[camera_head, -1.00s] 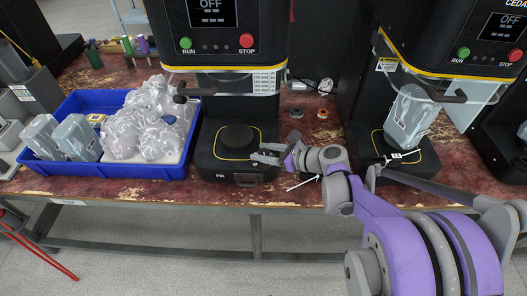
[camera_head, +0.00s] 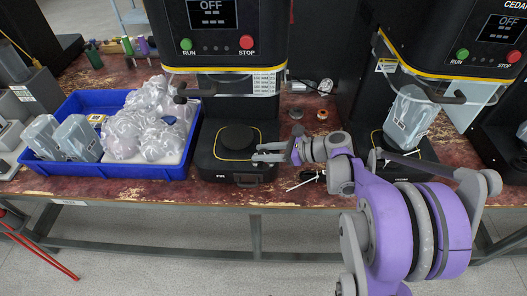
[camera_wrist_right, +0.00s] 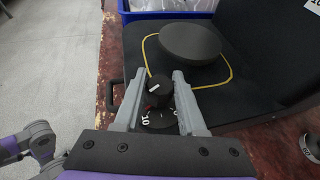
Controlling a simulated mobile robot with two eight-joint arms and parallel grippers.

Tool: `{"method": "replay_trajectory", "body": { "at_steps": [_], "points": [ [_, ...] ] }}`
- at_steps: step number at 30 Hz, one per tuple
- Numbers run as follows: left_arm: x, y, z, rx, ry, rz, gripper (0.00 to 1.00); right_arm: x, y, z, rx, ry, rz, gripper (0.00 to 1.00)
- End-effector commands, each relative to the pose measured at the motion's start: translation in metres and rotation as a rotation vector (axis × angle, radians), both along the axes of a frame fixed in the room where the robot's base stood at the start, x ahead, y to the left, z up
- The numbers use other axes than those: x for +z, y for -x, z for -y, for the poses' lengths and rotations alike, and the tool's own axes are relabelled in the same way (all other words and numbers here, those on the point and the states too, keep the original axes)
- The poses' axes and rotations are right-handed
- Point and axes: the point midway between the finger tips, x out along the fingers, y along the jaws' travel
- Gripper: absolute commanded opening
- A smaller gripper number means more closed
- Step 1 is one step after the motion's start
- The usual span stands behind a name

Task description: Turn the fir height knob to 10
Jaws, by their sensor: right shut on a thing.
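The fir machine (camera_head: 204,160) stands in the middle of the head view, with "FIR" on its base front and a round black plate (camera_head: 237,138) on top. Its height knob (camera_wrist_right: 160,87) is black with a white pointer line and shows in the right wrist view. A dial with a "10" (camera_wrist_right: 145,121) and a red mark lies under it. The pointer is not at the "10"; its exact reading is unclear. My right gripper (camera_head: 256,152) is at the base's right front, its fingers shut on the knob from both sides. In the head view I cannot make out the knob. My left gripper is not in view.
A blue tray (camera_head: 110,170) with bagged items and clear containers sits left of the machine. Another seamer (camera_head: 425,165) with a clear container stands to the right. Cables and small round parts (camera_head: 297,113) lie between them. The table's front edge runs below my gripper.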

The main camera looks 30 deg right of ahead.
Motion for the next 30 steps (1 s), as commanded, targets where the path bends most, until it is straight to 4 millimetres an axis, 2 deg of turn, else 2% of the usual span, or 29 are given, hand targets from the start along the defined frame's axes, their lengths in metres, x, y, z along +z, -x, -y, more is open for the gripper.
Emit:
{"method": "replay_trajectory", "body": {
  "at_steps": [12, 29, 30],
  "points": [
    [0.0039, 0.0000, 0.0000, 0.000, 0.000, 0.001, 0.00, 0.0003, -0.0005, 0.0007, 0.219, 0.000, 0.000, 0.00],
    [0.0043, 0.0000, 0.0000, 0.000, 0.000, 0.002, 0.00, -0.0001, 0.0000, 0.0002, 0.259, 0.001, -0.001, 0.00],
    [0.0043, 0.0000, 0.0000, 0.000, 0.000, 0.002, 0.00, -0.0001, 0.0000, 0.0002, 0.259, 0.001, -0.001, 0.43]
  ]
}}
